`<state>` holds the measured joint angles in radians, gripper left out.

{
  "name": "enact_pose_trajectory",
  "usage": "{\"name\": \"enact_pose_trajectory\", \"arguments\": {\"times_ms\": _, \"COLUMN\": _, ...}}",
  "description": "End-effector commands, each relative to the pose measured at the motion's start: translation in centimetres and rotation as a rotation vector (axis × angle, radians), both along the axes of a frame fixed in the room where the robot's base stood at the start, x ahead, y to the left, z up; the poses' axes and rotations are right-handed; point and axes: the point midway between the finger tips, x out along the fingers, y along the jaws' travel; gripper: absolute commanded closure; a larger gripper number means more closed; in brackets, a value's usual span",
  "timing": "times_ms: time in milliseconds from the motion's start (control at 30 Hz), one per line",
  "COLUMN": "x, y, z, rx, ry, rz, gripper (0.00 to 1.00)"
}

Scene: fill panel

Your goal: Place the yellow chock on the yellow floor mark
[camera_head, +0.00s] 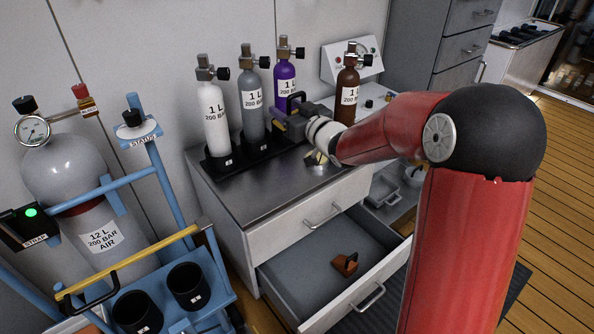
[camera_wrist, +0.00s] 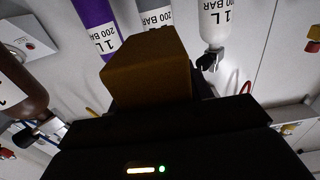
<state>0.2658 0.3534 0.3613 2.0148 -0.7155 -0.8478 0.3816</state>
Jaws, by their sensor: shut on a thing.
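My gripper (camera_head: 296,118) is over the back of the grey counter, in front of the purple bottle. In the wrist view, my gripper (camera_wrist: 155,112) is shut on a block (camera_wrist: 146,66) that looks dull yellow-brown in the dim light. I take this block to be the yellow chock. In the head view the held block is mostly hidden and hard to make out. A small yellow patch (camera_head: 316,158) shows on the counter below my wrist; I cannot tell what it is. No yellow floor mark shows clearly in either view.
White (camera_head: 213,115), grey (camera_head: 251,95), purple (camera_head: 286,80) and brown (camera_head: 348,92) bottles stand at the counter's back. An open drawer (camera_head: 300,272) below holds an orange-brown block (camera_head: 344,264). A blue cylinder cart (camera_head: 215,275) stands left. Wooden floor (camera_head: 540,190) is clear at right.

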Motion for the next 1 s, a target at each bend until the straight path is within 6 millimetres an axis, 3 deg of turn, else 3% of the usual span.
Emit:
{"name": "enact_pose_trajectory", "arguments": {"times_ms": 300, "x": 0.0, "y": 0.0, "z": -8.7, "rx": 0.003, "ry": 0.008, "rz": 0.0, "gripper": 0.87}}
{"name": "enact_pose_trajectory", "arguments": {"times_ms": 500, "x": 0.0, "y": 0.0, "z": -13.1, "rx": 0.002, "ry": 0.004, "rz": -0.001, "gripper": 0.87}}
{"name": "enact_pose_trajectory", "arguments": {"times_ms": 833, "x": 0.0, "y": 0.0, "z": -15.9, "rx": 0.002, "ry": 0.003, "rz": -0.001, "gripper": 0.87}}
{"name": "enact_pose_trajectory", "arguments": {"times_ms": 1000, "x": 0.0, "y": 0.0, "z": -18.6, "rx": 0.002, "ry": 0.004, "rz": -0.001, "gripper": 0.87}}
